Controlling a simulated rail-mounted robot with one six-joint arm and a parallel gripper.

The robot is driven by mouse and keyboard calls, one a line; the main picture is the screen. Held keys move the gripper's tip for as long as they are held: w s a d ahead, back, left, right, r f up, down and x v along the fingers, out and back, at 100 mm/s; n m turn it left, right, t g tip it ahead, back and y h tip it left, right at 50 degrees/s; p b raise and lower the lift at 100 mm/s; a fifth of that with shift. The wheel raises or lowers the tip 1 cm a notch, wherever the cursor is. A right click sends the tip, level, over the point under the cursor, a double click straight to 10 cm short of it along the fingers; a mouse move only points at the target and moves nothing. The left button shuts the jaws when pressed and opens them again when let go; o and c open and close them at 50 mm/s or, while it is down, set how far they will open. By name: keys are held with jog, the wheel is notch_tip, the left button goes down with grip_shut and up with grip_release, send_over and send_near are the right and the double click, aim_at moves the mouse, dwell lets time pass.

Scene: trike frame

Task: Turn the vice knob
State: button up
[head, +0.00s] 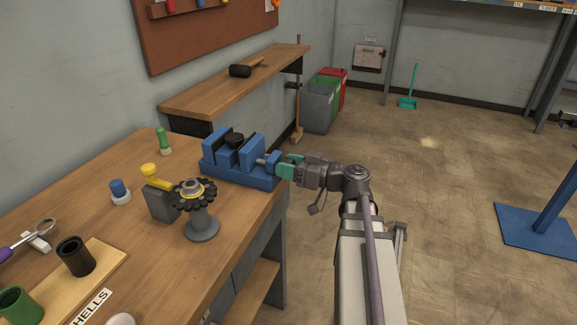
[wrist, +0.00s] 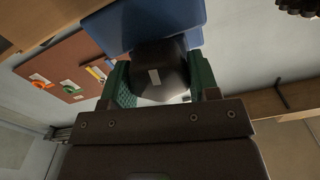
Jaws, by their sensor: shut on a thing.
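The blue vice (head: 240,162) stands at the right edge of the wooden workbench, with a black piece (head: 234,139) between its jaws. Its screw sticks out to the right toward my gripper (head: 284,167). My gripper's green fingers are shut on the vice knob. In the wrist view the vice knob (wrist: 172,66) is dark with a pale mark, and one finger lies on each side of it. A blue part of the vice (wrist: 145,22) shows beyond the knob. The fingers hide part of the knob in the head view.
On the workbench (head: 120,185), left of the vice, stand a black toothed wheel on a grey stand (head: 201,226), a yellow-handled tool (head: 157,181) and a green-topped piece (head: 163,142). A shelf with a mallet (head: 241,71) is behind.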

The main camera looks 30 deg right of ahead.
jog(key=m, duration=0.4)
jog(key=shift+w+d, duration=0.1)
jog(key=m, duration=0.4)
jog(key=shift+f, duration=0.1)
jog(key=m, duration=0.3)
jog(key=shift+f+m, duration=0.1)
jog(key=shift+m, duration=0.2)
jog(key=shift+f+m+b, duration=0.1)
jog(key=shift+m+b, duration=0.2)
jog(key=shift+m, duration=1.6)
jog(key=o, duration=0.9)
jog(key=v, duration=1.1)
